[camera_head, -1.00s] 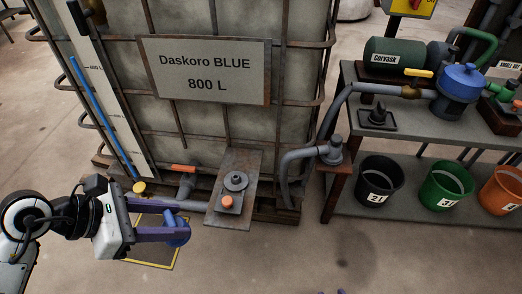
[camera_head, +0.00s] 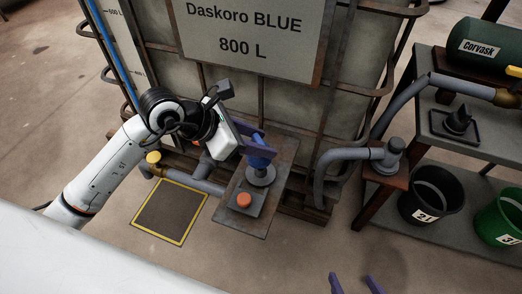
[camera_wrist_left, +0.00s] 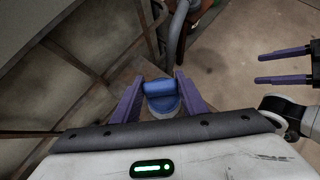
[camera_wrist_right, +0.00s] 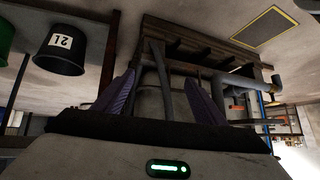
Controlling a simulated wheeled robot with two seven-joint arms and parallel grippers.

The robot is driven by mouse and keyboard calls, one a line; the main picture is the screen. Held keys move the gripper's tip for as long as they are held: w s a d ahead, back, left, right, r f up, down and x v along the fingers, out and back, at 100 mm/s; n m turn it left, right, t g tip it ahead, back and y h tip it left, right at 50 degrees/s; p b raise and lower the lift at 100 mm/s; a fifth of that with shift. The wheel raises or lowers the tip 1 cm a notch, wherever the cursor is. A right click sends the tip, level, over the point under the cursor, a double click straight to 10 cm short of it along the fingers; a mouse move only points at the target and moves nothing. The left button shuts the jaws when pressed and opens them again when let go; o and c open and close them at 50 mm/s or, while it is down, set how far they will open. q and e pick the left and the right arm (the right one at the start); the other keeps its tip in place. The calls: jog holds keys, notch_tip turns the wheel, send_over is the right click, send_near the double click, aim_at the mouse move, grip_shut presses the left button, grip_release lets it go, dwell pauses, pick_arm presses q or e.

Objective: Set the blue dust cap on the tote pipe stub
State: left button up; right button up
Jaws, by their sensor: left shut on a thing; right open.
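My left gripper (camera_head: 257,150) is shut on the blue dust cap (camera_head: 259,161). In the left wrist view the cap (camera_wrist_left: 161,97) sits between the purple fingers. The cap is right over a grey round-flanged stub (camera_head: 262,177) on a rusty plate in front of the tote. The cap hides the stub's top, so I cannot tell whether they touch. My right gripper (camera_head: 355,284) is open and empty, low at the bottom edge of the head view. It also shows in the left wrist view (camera_wrist_left: 285,68).
The caged tote (camera_head: 170,85) stands behind the plate (camera_head: 282,165). An orange button (camera_head: 244,199) is near the stub. A pipe with a yellow end (camera_head: 153,157) lies left, by a yellow-edged floor mat (camera_head: 165,212). A grey hose (camera_head: 340,157), bins (camera_head: 433,195) and shelving are right.

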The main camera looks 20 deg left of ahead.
pick_arm(q)
jog(key=shift+w+d+f, duration=0.1)
jog(key=shift+w+f, duration=0.2)
jog(key=shift+f, duration=0.05)
jog(key=shift+f+b, duration=0.35)
notch_tip(320, 180, down, 4)
jog(key=b, duration=0.3)
jog(key=shift+f+b, duration=0.3)
jog(key=shift+b, duration=0.05)
pick_arm(e)
jog(key=shift+w+a+f+t, duration=0.15)
jog(key=shift+f, duration=0.3)
jog(key=shift+w+a+f+t, duration=0.1)
jog(key=shift+f+t, duration=0.05)
jog(key=shift+f, duration=0.25)
jog(key=shift+w, duration=0.1)
pick_arm(q)
jog(key=shift+f+b, duration=0.45)
jog(key=shift+f, duration=0.2)
pick_arm(e)
jog(key=shift+f, duration=0.45)
